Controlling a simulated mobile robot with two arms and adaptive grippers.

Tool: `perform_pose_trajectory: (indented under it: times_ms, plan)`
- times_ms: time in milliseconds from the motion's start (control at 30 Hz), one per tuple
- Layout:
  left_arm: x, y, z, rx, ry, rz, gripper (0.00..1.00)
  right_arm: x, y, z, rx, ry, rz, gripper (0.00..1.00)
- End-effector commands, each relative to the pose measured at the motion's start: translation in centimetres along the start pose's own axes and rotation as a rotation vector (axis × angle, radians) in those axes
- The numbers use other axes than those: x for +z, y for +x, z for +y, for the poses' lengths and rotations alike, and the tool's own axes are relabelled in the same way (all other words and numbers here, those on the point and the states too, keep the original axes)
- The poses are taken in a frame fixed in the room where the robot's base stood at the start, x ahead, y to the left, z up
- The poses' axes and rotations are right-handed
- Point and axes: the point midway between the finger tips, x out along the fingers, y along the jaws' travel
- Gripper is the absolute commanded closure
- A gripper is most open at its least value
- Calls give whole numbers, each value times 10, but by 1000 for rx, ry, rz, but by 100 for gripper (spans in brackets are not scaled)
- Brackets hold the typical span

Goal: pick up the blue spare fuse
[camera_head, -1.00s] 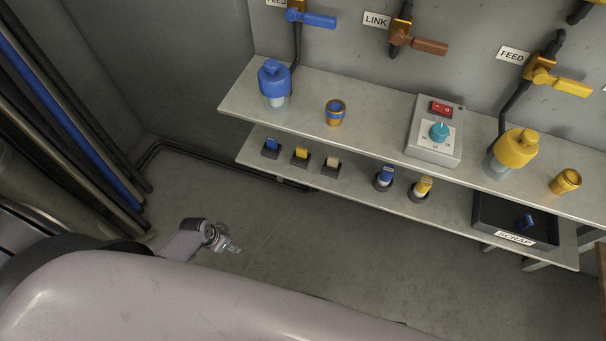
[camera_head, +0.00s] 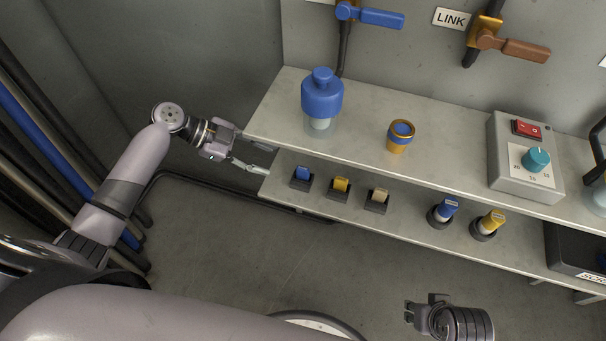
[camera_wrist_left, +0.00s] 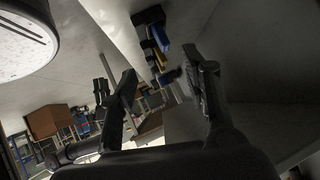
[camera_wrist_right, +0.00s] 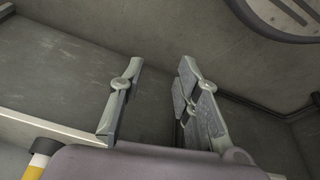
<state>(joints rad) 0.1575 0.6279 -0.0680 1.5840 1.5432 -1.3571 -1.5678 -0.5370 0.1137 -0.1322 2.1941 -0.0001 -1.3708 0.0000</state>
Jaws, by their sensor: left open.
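A small blue fuse (camera_head: 301,174) stands in a dark square holder at the left end of the lower shelf (camera_head: 400,216). Beside it stand a yellow fuse (camera_head: 341,185) and a beige one (camera_head: 377,195) in like holders. My left gripper (camera_head: 258,168) is open and empty at the shelf's left end, a short way left of the blue fuse and apart from it. In the left wrist view a blue piece (camera_wrist_left: 162,48), apparently this fuse, shows beyond the spread fingers (camera_wrist_left: 163,95). My right gripper (camera_head: 408,311) is low, in front of the shelf; its fingers (camera_wrist_right: 155,97) are apart and empty.
The upper shelf (camera_head: 260,128) overhangs behind, bearing a blue-capped jar (camera_head: 321,95), a gold-and-blue cup (camera_head: 400,136) and a control box (camera_head: 525,160). Further right on the lower shelf are blue (camera_head: 446,209) and yellow (camera_head: 490,222) pieces in round sockets and a dark tray (camera_head: 575,252).

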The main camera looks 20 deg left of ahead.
Motion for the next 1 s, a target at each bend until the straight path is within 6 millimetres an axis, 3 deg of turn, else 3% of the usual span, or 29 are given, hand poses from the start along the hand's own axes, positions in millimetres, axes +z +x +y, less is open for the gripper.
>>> perform_pose_trajectory:
  times_ms: [100,233,467,800,1000]
  plan:
    - [0,28,0,-1,-1,3,56,-1,-7,0,1,1,4,69]
    - [0,49,-1,-2,-3,2,56,-2,-14,1,2,1,7,69]
    - [-1,65,-1,-1,-2,0,56,-3,-19,1,2,2,11,69]
    - [-6,110,-2,-1,-3,0,56,-3,-28,1,2,3,12,69]
    - [-6,115,-2,-2,-2,-2,56,-6,-37,1,3,3,23,69]
